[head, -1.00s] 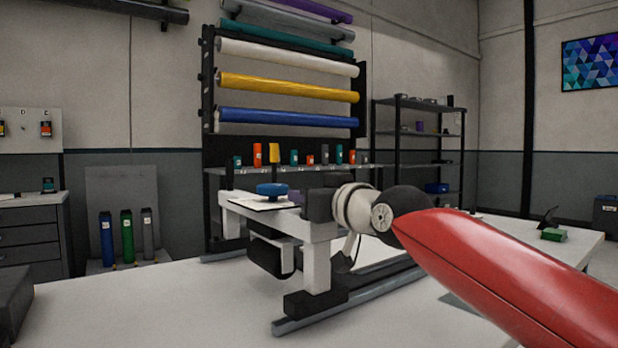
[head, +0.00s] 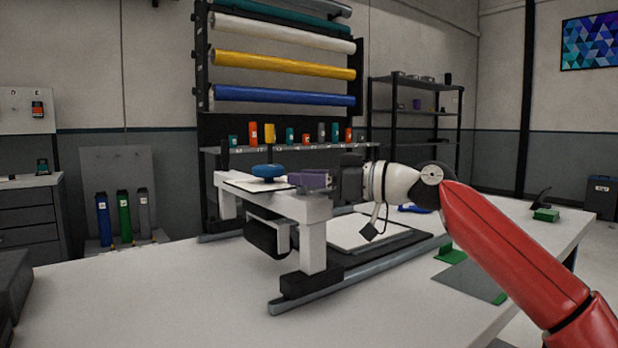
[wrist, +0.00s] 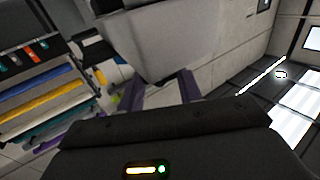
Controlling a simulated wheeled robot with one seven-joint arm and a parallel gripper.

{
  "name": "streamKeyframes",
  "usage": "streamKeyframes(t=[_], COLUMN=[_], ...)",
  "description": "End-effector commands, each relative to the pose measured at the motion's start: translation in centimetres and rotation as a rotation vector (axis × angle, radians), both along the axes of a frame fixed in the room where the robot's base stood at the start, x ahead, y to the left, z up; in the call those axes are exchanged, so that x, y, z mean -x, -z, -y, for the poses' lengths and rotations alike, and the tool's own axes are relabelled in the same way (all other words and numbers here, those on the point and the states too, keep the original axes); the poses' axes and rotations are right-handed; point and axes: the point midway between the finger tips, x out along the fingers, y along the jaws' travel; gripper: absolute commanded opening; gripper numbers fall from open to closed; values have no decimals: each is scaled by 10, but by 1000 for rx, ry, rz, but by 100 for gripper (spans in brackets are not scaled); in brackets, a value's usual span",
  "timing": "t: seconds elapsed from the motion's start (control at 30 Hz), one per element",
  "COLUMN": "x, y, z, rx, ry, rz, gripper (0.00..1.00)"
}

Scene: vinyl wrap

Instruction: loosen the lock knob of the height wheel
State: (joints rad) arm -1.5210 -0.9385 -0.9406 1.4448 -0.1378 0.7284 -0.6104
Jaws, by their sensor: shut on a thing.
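The blue height wheel (head: 268,172) sits on top of the white beam (head: 300,209) of a bridge-like frame on the table. My gripper (head: 304,181), with purple fingers, is level with the beam top, just right of the wheel and apart from it. In the wrist view its purple fingers (wrist: 160,88) reach toward a large grey block (wrist: 150,42). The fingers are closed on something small. I take it to be the lock knob, but the fingers and gripper body hide it in both views.
A white sheet (head: 370,231) lies on the dark base behind the beam. A green scraper-like piece (head: 452,256) lies at the right. A rack of vinyl rolls (head: 285,100) stands behind. The table front (head: 160,300) is clear.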

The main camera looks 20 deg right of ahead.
Motion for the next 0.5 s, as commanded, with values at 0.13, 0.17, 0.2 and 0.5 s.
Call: streamKeyframes(t=[0.13, 0.17, 0.2, 0.5], x=[0, 0, 0, 0], y=[1, 1, 1, 1], z=[0, 0, 0, 0], rx=[2, 2, 2, 2], ry=[-13, -14, -15, -14], rz=[-2, -2, -2, -2], gripper=[12, 12, 12, 39])
